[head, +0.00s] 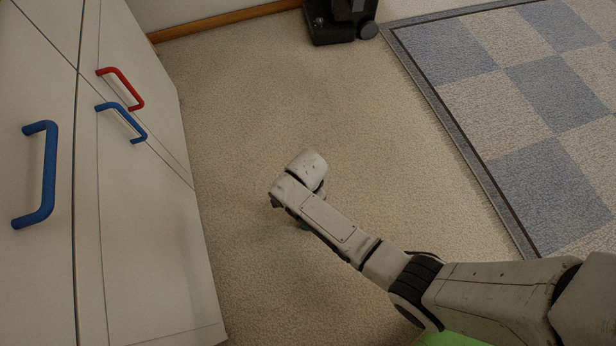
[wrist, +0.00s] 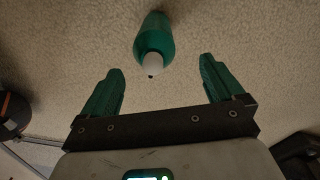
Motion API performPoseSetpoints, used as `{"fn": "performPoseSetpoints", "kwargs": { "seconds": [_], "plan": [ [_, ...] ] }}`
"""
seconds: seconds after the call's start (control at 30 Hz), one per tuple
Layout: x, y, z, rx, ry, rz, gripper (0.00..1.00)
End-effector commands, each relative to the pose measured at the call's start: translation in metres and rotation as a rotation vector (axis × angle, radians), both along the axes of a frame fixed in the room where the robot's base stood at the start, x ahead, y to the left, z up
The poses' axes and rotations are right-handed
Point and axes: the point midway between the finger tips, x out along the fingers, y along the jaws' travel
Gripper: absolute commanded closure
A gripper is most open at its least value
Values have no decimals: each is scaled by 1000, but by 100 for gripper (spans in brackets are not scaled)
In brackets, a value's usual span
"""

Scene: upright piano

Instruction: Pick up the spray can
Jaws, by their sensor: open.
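The spray can (wrist: 155,36) is green with a pale nozzle end, seen in the wrist view at the top centre against the carpet. Its nozzle end points toward my gripper. My gripper (wrist: 158,88) is open and empty, with a green finger on each side. The can lies ahead of the fingertips, roughly in line with the gap between them, and apart from both fingers. In the head view my arm reaches over the carpet and its end hides the can and most of the gripper.
A white cabinet (head: 140,230) with blue and red handles stands at the left. A checkered blue and beige rug (head: 500,100) lies at the right. A black wheeled object (head: 340,25) stands at the top. Carpet (head: 250,100) between them is clear.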

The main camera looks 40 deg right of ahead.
Motion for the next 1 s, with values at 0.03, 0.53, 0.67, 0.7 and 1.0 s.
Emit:
{"fn": "performPoseSetpoints", "kwargs": {
  "seconds": [0.03,0.53,0.67,0.7,1.0],
  "plan": [
    [0,0,-7,0,-1,0,5],
    [-8,2,-52,0,0,1,5],
    [-8,2,-61,0,0,1,5],
    [-8,2,-61,0,-1,1,5],
    [-8,2,-60,0,-1,1,16]
  ]
}}
